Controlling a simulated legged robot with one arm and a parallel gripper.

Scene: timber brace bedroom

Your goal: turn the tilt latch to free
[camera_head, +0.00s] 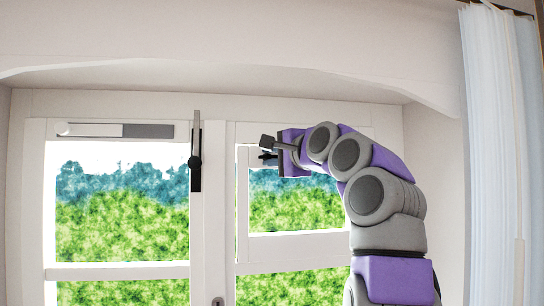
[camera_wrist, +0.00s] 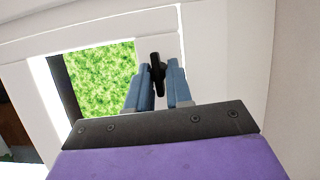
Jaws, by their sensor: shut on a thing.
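The small black latch (camera_wrist: 156,60) stands up between the two blue-grey fingers in the wrist view, in front of the white window frame. I take it for the tilt latch; its turned position is hard to tell. My gripper (camera_wrist: 158,75) is shut on it, with one finger on each side. In the head view my gripper (camera_head: 268,150) is at the upper left of the small right-hand window pane. A small black part, likely the latch (camera_head: 267,157), shows there, mostly hidden by the gripper.
A black plate with a grey upright lever (camera_head: 196,160) is on the centre post, left of my gripper. A white and grey slider bar (camera_head: 115,130) tops the left window. A pale curtain (camera_head: 495,150) hangs at right. A white recess wall (camera_head: 435,150) stands right of my arm.

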